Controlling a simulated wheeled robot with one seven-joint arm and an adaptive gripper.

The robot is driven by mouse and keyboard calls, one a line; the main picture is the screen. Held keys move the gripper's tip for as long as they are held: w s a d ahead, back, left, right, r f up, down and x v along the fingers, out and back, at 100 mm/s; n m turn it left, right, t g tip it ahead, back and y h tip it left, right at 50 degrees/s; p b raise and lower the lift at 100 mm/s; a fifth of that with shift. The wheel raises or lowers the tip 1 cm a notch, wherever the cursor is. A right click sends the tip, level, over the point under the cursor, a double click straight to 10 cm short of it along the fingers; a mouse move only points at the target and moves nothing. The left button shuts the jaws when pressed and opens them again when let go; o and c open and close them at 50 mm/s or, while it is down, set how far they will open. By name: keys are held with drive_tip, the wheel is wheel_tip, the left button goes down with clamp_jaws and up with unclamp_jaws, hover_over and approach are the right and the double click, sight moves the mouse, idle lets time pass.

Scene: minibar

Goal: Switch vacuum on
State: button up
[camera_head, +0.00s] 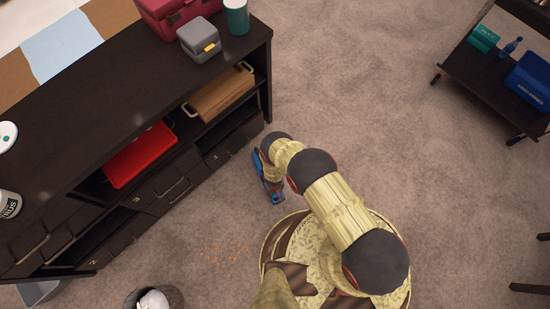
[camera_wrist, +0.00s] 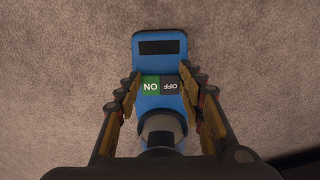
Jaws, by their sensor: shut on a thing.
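A blue hand-held vacuum (camera_wrist: 160,66) fills the middle of the wrist view, with a dark rectangle at its far end and a grey round part nearer to me. Its switch has a green ON half (camera_wrist: 150,87) and a dark grey OFF half (camera_wrist: 169,87), with the lettering upside down. My gripper (camera_wrist: 160,78) is shut on the vacuum, one finger on each side of the switch. In the head view the vacuum (camera_head: 273,192) is partly hidden by my gripper, above the carpet beside the cabinet.
A dark cabinet (camera_head: 90,95) with shelves and drawers stands on the left, holding a red tray (camera_head: 140,155) and a wooden box (camera_head: 220,93). Orange crumbs (camera_head: 226,253) lie on the carpet near a bin (camera_head: 154,300). A dark cart (camera_head: 480,72) stands at upper right. Open carpet lies between.

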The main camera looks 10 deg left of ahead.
drive_tip(key=shift+w+d+r+y+p, duration=0.1)
drive_tip(key=shift+y+p, duration=0.4)
drive_tip(key=shift+p, duration=0.95)
drive_tip(key=o, duration=1.2)
drive_tip(key=shift+g, duration=0.3)
drive_tip(key=shift+r, duration=0.1)
drive_tip(key=shift+w+d+r, duration=0.1)
drive_tip(key=shift+d+r, duration=0.1)
drive_tip(key=shift+r, duration=2.75)
drive_tip(key=shift+w+d+r, duration=0.1)
drive_tip(key=shift+d+r, duration=0.05)
drive_tip(key=shift+r, duration=2.75)
